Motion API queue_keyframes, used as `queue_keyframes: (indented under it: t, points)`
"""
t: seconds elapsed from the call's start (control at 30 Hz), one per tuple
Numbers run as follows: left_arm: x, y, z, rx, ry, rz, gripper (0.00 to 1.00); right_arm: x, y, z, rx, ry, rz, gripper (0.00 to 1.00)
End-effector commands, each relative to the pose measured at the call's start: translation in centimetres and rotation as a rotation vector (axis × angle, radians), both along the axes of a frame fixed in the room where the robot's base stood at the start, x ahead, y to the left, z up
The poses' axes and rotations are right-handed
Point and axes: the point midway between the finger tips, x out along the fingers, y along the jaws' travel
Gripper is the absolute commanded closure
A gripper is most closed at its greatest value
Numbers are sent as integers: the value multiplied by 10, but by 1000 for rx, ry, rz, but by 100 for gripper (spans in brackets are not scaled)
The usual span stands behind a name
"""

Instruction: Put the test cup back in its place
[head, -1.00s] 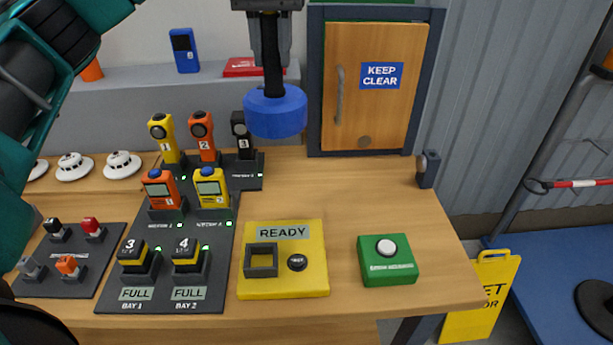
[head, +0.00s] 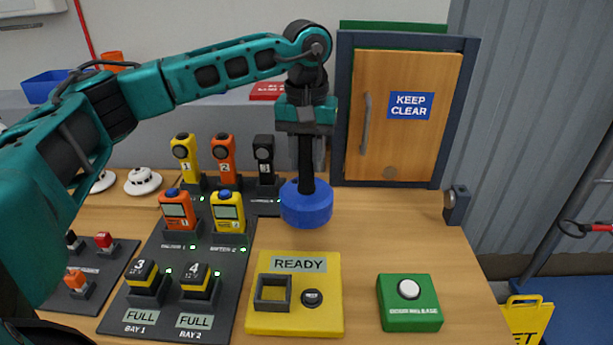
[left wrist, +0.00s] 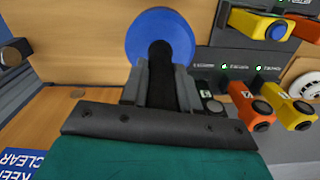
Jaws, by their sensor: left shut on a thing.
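The test cup (head: 306,205) is a blue round cup on a black upright handle. My left gripper (head: 307,165) is shut on the black handle from above, with the cup hanging below the fingers. In the left wrist view the blue cup (left wrist: 160,35) shows beyond the fingers of my left gripper (left wrist: 160,88). The cup is in front of the wooden cabinet, over the table behind the yellow READY panel. I cannot tell whether its bottom touches the table. My right gripper is not in view.
The yellow READY panel (head: 325,322) and a green button box (head: 408,318) are at the front. A dark dock (head: 215,295) with several yellow and orange devices is at the left. A cabinet door (head: 405,150) stands behind. The table right of the cup is clear.

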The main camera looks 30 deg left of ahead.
Motion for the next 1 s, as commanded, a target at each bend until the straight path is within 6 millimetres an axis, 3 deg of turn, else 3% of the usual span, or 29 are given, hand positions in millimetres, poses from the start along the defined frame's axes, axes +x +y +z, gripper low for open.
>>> queue_keyframes:
  t: [0.3,0.7,0.73,1.0]
  points:
    - [0,0,-40,1,1,1,100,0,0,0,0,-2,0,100]
    - [0,0,-47,-1,0,0,100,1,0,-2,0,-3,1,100]
    - [0,0,-48,0,1,0,69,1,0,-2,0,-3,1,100]
    - [0,0,-46,0,1,0,44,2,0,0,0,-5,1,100]
